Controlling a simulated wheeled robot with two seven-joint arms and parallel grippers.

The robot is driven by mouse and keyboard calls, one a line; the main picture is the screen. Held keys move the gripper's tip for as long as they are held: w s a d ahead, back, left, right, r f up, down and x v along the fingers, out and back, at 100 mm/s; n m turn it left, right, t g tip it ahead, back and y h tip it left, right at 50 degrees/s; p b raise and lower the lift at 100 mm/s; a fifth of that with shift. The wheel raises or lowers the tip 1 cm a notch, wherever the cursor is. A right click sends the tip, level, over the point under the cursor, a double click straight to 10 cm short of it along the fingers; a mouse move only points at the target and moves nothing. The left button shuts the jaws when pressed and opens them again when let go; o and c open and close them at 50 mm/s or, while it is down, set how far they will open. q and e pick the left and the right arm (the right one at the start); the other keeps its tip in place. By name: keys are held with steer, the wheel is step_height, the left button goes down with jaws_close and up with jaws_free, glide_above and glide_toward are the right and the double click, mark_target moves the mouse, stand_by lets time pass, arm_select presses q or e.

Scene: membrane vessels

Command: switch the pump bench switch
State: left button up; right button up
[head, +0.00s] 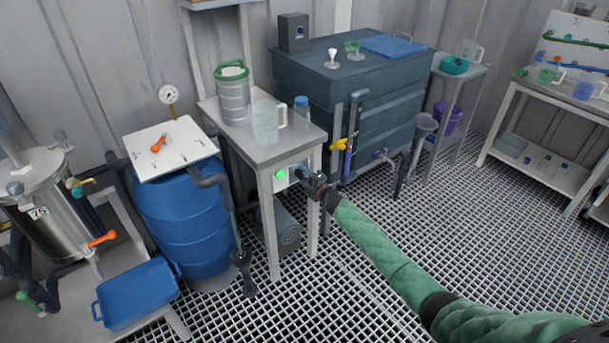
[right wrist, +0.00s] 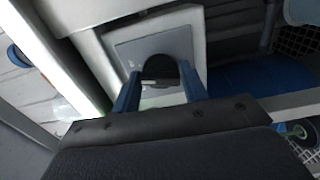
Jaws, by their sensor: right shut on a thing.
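The pump bench switch box (head: 281,180) is a pale plate with a lit green lamp (head: 280,174), mounted on the front of the small grey bench (head: 272,152). My right gripper (head: 304,172) reaches it from the right, at the right part of the plate. In the right wrist view, the two blue fingers of my right gripper (right wrist: 160,90) stand on either side of a dark rounded switch knob (right wrist: 158,68) in front of the grey plate (right wrist: 128,52). The gripper is shut on this knob. The knob's exact position is hard to tell. My left gripper is not in view.
A blue barrel (head: 185,225) is to the left, a dark tank (head: 390,100) to the right. The grated floor (head: 340,300) in front is mostly open.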

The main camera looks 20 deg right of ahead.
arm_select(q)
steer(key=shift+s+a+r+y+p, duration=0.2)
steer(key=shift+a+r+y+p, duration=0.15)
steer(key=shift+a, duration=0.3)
arm_select(e)
steer(key=shift+m, duration=1.4)
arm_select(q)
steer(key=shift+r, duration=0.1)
arm_select(e)
steer(key=o, duration=0.9)
steer(key=shift+d, duration=0.1)
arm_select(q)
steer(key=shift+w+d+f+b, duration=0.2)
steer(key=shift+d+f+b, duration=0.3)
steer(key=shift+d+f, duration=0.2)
arm_select(e)
steer(key=shift+v, duration=3.85)
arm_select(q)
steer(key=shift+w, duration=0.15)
